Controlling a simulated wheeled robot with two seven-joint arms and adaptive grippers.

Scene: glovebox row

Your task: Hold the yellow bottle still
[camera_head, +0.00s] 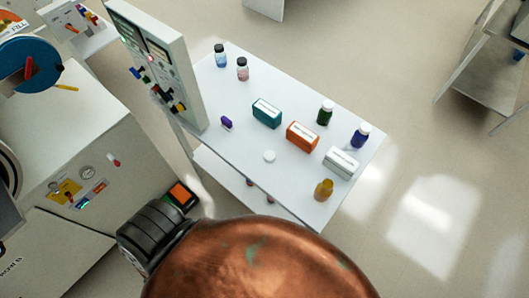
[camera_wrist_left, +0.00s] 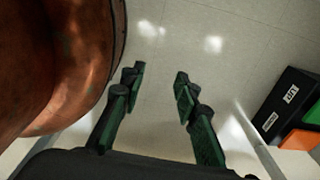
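The yellow bottle (camera_head: 323,189) is a small amber-yellow bottle standing upright at the near right part of the white table (camera_head: 240,110). No cap shows on it. The bottle is not in that view, and the left fingers do not show in the head view. My right gripper is in neither view.
Teal (camera_head: 266,113), orange (camera_head: 302,136) and white (camera_head: 341,162) boxes stand in a row. Green (camera_head: 325,114) and blue (camera_head: 361,135) bottles stand behind. A tall panel (camera_head: 160,60) stands at the left. A black box (camera_wrist_left: 287,102) appears at the wrist view's right.

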